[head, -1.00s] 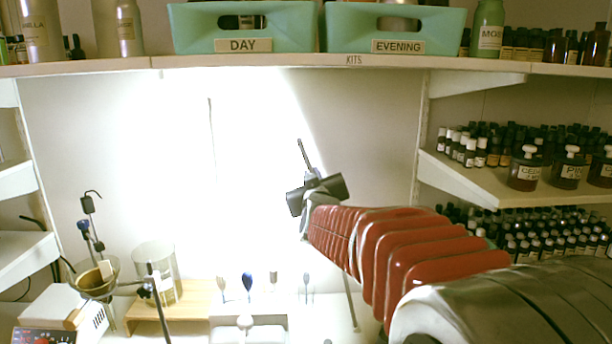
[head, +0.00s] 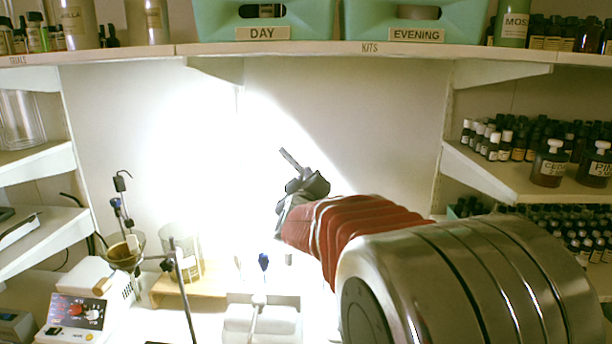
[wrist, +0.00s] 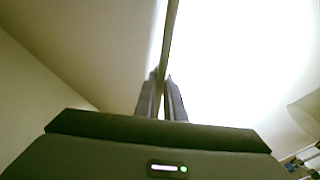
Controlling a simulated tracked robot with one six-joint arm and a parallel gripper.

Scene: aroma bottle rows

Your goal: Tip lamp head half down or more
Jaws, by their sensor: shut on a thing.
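My gripper (head: 289,157) is raised in front of that wall, jaws pointing up and left. In the wrist view my gripper (wrist: 164,78) has its dark fingers close together on a thin rod (wrist: 171,30) that runs up out of the picture. What the rod belongs to does not show.
A shelf (head: 290,49) with two green bins spans the top. Bottles stand on the right shelves (head: 500,178). The wall right of my gripper is bare.

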